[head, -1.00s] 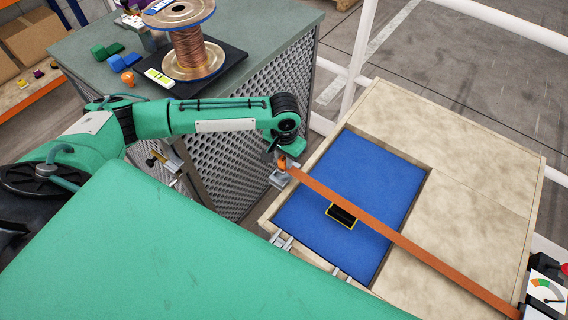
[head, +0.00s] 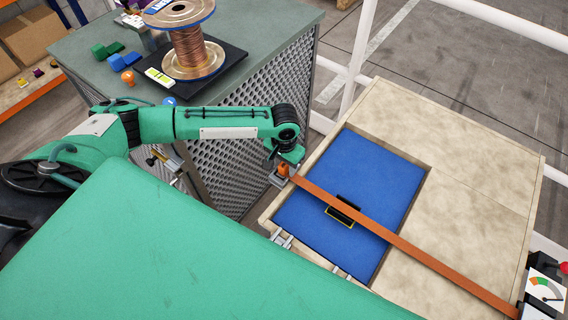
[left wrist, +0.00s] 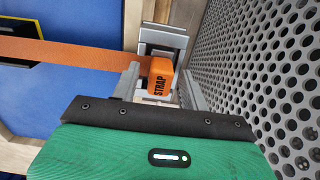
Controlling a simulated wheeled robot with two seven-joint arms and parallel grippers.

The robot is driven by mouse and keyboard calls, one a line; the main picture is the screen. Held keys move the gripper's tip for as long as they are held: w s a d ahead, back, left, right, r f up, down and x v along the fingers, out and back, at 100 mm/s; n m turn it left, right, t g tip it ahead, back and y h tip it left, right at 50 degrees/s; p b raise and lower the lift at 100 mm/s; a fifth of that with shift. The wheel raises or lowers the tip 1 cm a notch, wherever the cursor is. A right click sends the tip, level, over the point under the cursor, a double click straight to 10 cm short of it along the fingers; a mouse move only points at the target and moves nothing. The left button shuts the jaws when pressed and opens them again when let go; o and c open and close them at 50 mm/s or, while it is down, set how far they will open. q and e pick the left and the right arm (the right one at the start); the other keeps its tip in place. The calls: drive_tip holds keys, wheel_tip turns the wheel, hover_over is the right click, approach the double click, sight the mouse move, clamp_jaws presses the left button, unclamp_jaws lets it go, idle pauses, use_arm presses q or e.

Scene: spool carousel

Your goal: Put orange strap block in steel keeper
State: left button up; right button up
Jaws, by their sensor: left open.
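The orange strap block (left wrist: 162,78), marked STRAP, sits at the steel keeper (left wrist: 163,38) on the left end of the wooden case. In the head view the block (head: 283,170) shows low against the keeper (head: 279,181). I cannot tell how deep it sits. The orange strap (head: 400,243) runs from it across the blue panel to the lower right. My left gripper (head: 284,164) is over the block. In the left wrist view the fingers of the left gripper (left wrist: 160,88) stand open on either side of the block. My right gripper is not in view.
The blue panel (head: 375,170) has a black slot with a yellow edge (head: 340,216) under the strap. A gauge box (head: 545,293) stands at the lower right. A perforated cabinet (head: 245,175) is close beside the gripper and carries a copper spool (head: 190,50).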

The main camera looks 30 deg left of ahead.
sight(284, 164)
use_arm(q)
wheel_tip(284, 164, up, 12)
drive_tip(key=b, duration=0.1)
idle(0.4)
idle(0.4)
